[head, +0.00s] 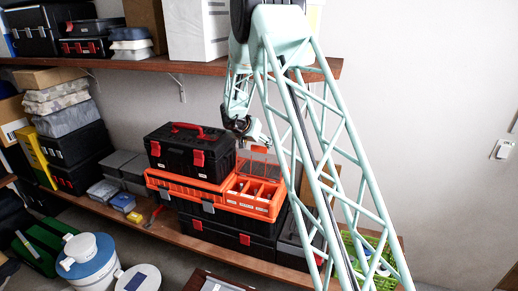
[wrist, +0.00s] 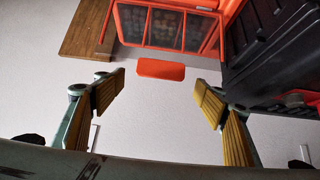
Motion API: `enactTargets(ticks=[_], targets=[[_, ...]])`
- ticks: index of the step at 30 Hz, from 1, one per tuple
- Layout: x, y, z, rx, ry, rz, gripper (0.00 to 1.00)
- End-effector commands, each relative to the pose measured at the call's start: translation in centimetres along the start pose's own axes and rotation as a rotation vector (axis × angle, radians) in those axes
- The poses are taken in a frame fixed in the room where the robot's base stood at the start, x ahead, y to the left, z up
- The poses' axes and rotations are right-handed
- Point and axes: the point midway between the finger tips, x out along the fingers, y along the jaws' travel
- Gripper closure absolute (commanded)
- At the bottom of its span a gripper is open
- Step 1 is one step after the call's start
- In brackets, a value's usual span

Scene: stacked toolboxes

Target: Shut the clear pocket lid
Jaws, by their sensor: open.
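The clear pocket lid (head: 258,156) has an orange frame and stands raised above the open orange pockets (head: 255,192) in the head view. In the wrist view the clear lid (wrist: 180,28) is at the top, with dark divided panes. A separate-looking orange tab (wrist: 161,69) shows just below the lid's edge, between my fingertips in the picture. My gripper (wrist: 160,86) is open and empty, with its yellow-padded fingers wide apart. In the head view my gripper (head: 246,130) is beside the lid, partly hidden by my arm. I cannot tell any contact.
A black toolbox (head: 172,154) with red handle and latches sits left of the pockets, on the orange organizer; it fills the right side of the wrist view (wrist: 275,50). A dark case (head: 230,230) lies beneath. An upper shelf (head: 150,63) runs behind.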

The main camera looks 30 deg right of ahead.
Motion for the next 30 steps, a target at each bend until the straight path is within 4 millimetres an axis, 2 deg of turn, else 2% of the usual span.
enactTargets(ticks=[6, 12, 27, 30], targets=[[2.7, 0.1, 0.1, 0.000, 0.000, 0.001, 0.35], [4.2, 0.0, 0.0, 0.000, 0.000, 0.001, 0.35], [5.0, 0.0, 0.0, 0.000, 0.000, 0.000, 0.35], [5.0, 0.0, 0.0, 0.000, 0.000, 0.000, 0.43]])
